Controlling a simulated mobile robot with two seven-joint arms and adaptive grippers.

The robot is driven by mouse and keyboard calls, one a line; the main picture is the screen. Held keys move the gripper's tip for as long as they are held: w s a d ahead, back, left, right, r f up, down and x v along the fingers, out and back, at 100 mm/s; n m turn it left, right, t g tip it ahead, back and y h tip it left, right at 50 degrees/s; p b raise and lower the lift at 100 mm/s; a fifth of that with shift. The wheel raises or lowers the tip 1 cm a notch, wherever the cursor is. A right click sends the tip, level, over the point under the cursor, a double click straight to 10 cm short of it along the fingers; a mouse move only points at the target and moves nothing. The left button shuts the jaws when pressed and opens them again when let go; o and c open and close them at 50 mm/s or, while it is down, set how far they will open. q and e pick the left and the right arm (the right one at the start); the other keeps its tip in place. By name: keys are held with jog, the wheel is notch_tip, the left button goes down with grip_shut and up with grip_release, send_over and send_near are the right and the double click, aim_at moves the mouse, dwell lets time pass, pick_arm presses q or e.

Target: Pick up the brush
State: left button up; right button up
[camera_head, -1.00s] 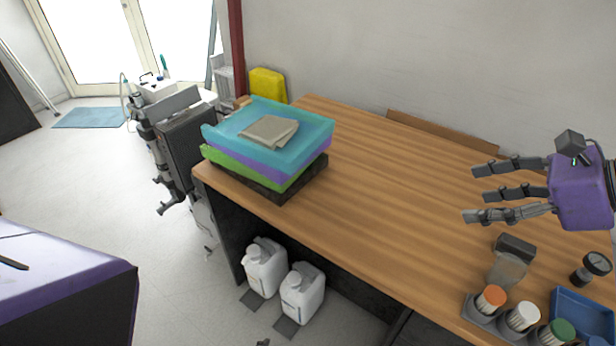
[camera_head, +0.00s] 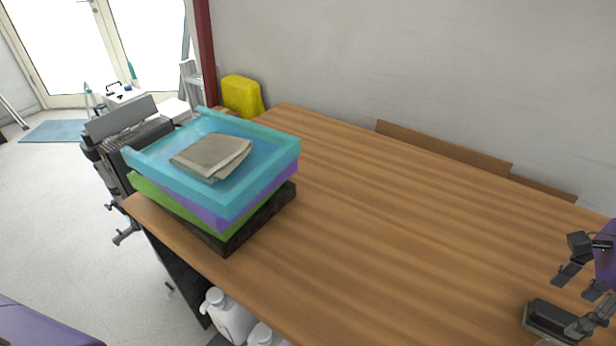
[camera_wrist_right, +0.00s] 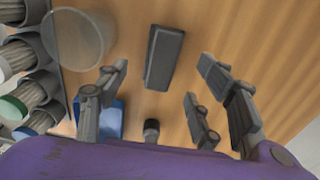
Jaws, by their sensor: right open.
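A dark grey oblong block (camera_head: 550,320), which looks like the brush, lies on the wooden table (camera_head: 400,230) at the lower right of the head view. It also shows in the right wrist view (camera_wrist_right: 163,57), ahead of the fingers; no bristles can be made out. My right gripper (camera_head: 578,295) is open and empty, its fingers above and beside the block in the head view. In the right wrist view, its fingers (camera_wrist_right: 160,85) are spread to the left and right, with the block lying between and beyond them. My left gripper is not in view.
A clear cup (camera_wrist_right: 80,38) stands left of the block. Several canisters (camera_wrist_right: 22,60) stand farther left. A blue tray (camera_wrist_right: 111,118) and a small black round-topped item (camera_wrist_right: 151,127) are near the gripper. Stacked trays (camera_head: 220,205) carry a folded cloth (camera_head: 212,155). The table's middle is clear.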

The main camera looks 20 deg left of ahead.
aim_at(562, 316)
notch_tip(562, 316, down, 4)
jog(key=shift+f+p, duration=0.25)
jog(key=shift+p, duration=0.15)
jog(key=shift+w+f, duration=0.15)
jog(key=shift+f, duration=0.35)
jog(key=c, duration=1.3)
jog(key=shift+r, duration=0.1)
jog(key=shift+r, duration=0.55)
jog(key=a+r, duration=0.4)
jog(key=a+r+b, duration=0.1)
jog(key=a+r, duration=0.2)
jog(key=a, duration=0.2)
jog(key=s+a+r, duration=0.1)
jog(key=a+r, duration=0.3)
jog(key=a, duration=0.1)
jog(key=shift+r+b, duration=0.3)
jog(key=shift+r, duration=0.05)
